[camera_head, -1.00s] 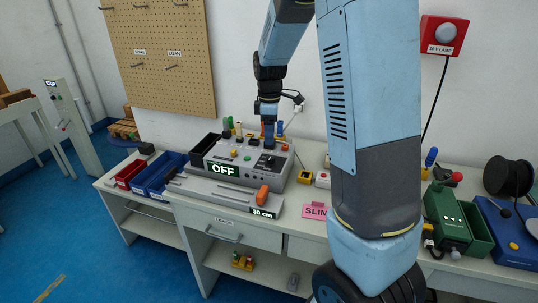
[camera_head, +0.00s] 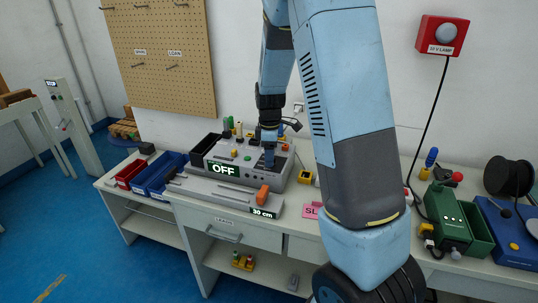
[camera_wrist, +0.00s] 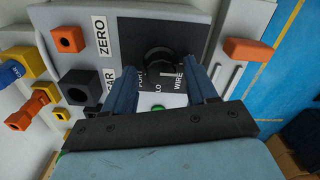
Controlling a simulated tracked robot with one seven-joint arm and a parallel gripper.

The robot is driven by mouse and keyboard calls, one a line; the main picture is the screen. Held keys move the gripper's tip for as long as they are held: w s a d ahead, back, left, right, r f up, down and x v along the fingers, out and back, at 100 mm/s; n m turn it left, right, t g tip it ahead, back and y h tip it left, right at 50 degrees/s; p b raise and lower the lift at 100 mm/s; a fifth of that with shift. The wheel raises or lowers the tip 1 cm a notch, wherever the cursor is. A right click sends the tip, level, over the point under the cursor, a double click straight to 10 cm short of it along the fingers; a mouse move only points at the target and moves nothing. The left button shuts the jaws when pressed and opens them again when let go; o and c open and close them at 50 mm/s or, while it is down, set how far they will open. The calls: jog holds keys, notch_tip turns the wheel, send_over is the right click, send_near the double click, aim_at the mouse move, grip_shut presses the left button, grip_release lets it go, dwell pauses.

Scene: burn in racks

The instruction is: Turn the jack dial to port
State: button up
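The black jack dial (camera_wrist: 158,58) sits on a dark panel of the grey test box (camera_head: 222,150), whose display reads OFF. In the wrist view, white labels lie beside the dial: a partly hidden one at left, one starting LO in the middle, and WIRE at right. The dial's pointer seems to face the middle label, but this is hard to tell. My gripper (camera_wrist: 161,68) is open, with one blue finger on each side of the dial; I cannot tell whether they touch it. In the head view my gripper (camera_head: 269,158) hides the dial.
A long grey bar with an orange knob (camera_head: 262,195) and a 30 cm display lies before the box. Blue bins (camera_head: 160,178) and a red bin (camera_head: 130,174) stand at left. Coloured plugs and sockets line the box's far side. A green device (camera_head: 447,215) stands at right.

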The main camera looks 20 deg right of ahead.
jog(key=c, duration=0.9)
jog(key=shift+c, duration=0.3)
